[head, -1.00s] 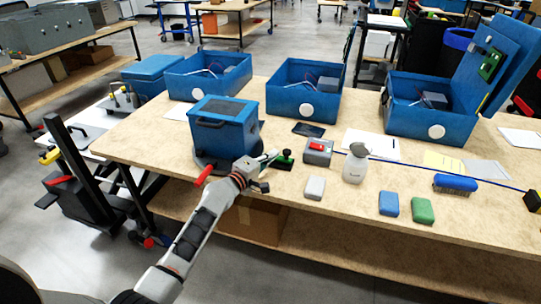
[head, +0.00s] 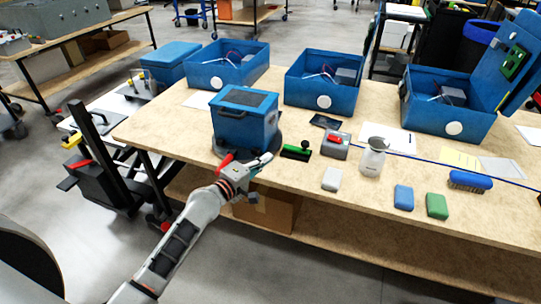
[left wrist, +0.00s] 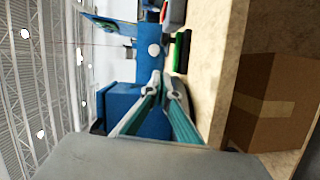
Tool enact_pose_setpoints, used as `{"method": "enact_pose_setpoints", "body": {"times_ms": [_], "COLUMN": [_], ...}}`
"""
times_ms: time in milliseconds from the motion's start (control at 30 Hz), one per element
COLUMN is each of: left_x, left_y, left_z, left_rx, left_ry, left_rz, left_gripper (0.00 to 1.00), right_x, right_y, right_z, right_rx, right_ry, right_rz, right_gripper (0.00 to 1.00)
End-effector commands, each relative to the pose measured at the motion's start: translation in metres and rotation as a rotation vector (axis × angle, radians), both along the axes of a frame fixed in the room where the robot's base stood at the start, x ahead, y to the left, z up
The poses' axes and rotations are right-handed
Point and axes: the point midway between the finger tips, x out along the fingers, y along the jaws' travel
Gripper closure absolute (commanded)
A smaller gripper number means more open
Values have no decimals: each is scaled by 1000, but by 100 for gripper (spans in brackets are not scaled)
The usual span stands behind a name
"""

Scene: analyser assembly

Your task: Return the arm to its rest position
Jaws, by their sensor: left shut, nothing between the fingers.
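My left arm comes in from the lower left in the head view. My left gripper (head: 262,161) is shut and empty at the table's front edge, just in front of the blue analyser box (head: 245,117) on its dark round base. In the left wrist view the gripper's fingers (left wrist: 160,82) meet at the tips, with nothing between them. The blue box (left wrist: 118,104) shows there turned on its side, beyond the fingers. My right gripper is not in view.
The wooden table (head: 310,185) carries a green-handled tool (head: 296,152), a grey device with a red top (head: 335,145), a white bottle (head: 372,157), small blocks and a blue brush (head: 470,181). Open blue cases (head: 322,88) line the back. A cardboard box (head: 268,208) sits on the lower shelf.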

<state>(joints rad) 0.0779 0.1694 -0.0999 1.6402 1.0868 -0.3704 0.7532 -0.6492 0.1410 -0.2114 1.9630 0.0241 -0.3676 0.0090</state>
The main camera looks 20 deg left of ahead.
Motion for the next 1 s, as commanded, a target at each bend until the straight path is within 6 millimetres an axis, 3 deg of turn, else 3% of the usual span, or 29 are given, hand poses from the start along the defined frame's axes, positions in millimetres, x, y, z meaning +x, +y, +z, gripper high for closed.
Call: {"method": "enact_pose_setpoints", "body": {"times_ms": [467,567,667,767,900,1000], "left_x": [-1,-9,-35,-80,-158,-212], "left_y": [0,-2,-7,-13,-21,-25], "left_z": [0,-11,-41,-84,-139,-167], "left_rx": [2,47,185,419,806,1062], "left_ry": [0,5,14,21,16,-1], "left_rz": [0,-4,-19,-57,-156,-244], "left_gripper": [100,100,100,100,100,100], "right_x": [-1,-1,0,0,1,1], "right_y": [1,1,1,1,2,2], "right_z": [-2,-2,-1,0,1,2], "right_rx": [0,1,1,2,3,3], "right_ry": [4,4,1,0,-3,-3], "right_rz": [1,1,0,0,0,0], "right_gripper": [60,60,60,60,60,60]}}
